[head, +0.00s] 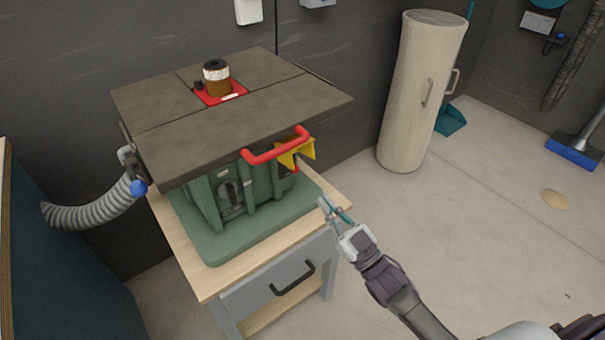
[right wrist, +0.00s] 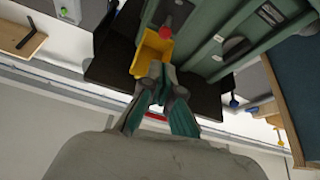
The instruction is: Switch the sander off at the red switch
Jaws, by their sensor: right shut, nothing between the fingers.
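The sander (head: 235,205) is a green machine under a wide dark table top, with a spindle (head: 216,78) standing in a red insert. A yellow flap or cover (head: 297,148) is on its right side, close behind the curved red handle (head: 275,150). A small red part, which looks like the switch (head: 296,168), shows just below the yellow piece. In the right wrist view, a red knob (right wrist: 165,31) shows by the yellow cover (right wrist: 154,50). My right gripper (head: 329,207) is shut and empty, right of and below the yellow cover, apart from it. My left gripper is out of view.
The sander stands on a wooden-topped bench (head: 215,285) with a grey drawer (head: 290,280). A grey hose (head: 90,215) joins its left side. A tall beige cylinder (head: 420,95) stands at the back right. The floor right of the bench is mostly clear.

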